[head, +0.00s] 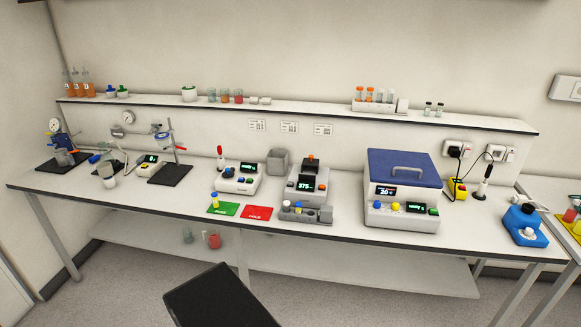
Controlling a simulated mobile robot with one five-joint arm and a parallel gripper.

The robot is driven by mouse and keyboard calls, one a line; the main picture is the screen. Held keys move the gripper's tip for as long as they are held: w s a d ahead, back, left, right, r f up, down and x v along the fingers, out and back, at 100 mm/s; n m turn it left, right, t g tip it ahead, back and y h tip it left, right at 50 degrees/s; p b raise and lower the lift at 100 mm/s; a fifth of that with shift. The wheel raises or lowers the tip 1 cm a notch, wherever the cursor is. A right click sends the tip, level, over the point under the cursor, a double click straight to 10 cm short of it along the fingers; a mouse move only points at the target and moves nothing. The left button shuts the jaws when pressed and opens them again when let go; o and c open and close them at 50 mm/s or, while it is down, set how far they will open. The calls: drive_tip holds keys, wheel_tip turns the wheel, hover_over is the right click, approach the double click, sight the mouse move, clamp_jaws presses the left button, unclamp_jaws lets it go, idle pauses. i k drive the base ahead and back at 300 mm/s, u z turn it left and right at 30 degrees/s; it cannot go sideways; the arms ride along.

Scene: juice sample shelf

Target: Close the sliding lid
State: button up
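In the head view, a grey-white box-like rack (375,107) on the wall shelf holds several orange-capped vials, with a pale block (402,106) at its right end. I cannot tell whether that block is a sliding lid. On the bench, a white device (401,220) with lit displays has a blue lid (403,168) with a grey handle on top. The blue lid lies over the device and looks down; I cannot tell whether it slides. My gripper is not in view.
The wall shelf (300,111) also bears bottles, beakers and two small vials (433,109). The bench (340,232) holds a device reading 375 (306,184), green (222,208) and red (257,212) mats, stands at left, and a blue device (525,226) at right. Cables hang from wall sockets.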

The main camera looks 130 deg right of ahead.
sight(310, 162)
drive_tip(key=z, duration=2.3)
drive_tip(key=k, duration=0.15)
drive_tip(key=u, duration=3.8)
drive_tip(key=k, duration=1.05)
drive_tip(key=u, duration=5.8)
